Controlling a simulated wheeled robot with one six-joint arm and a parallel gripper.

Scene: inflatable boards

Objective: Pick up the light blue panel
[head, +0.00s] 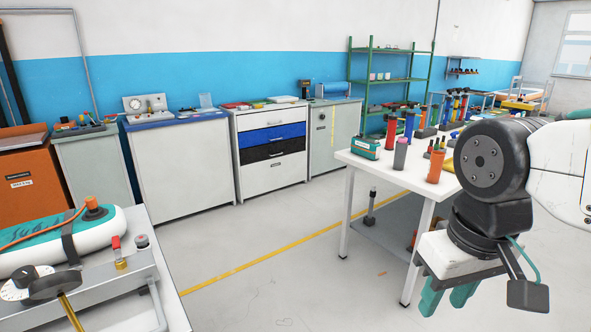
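I cannot pick out a separate light blue panel in this view. My gripper (449,298) hangs at the lower right, pointing down over the floor, in front of the white table. Its teal fingers show side by side below the white gripper body, partly cut off by its mount. I see nothing held between them, and how far apart they are is unclear.
A white and teal inflatable board (95,232) lies on a bench at the lower left, beside a gauge (22,283). A white table (385,171) with bottles and a teal box (365,148) stands right of centre. Cabinets (180,165) line the wall. The middle floor is clear.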

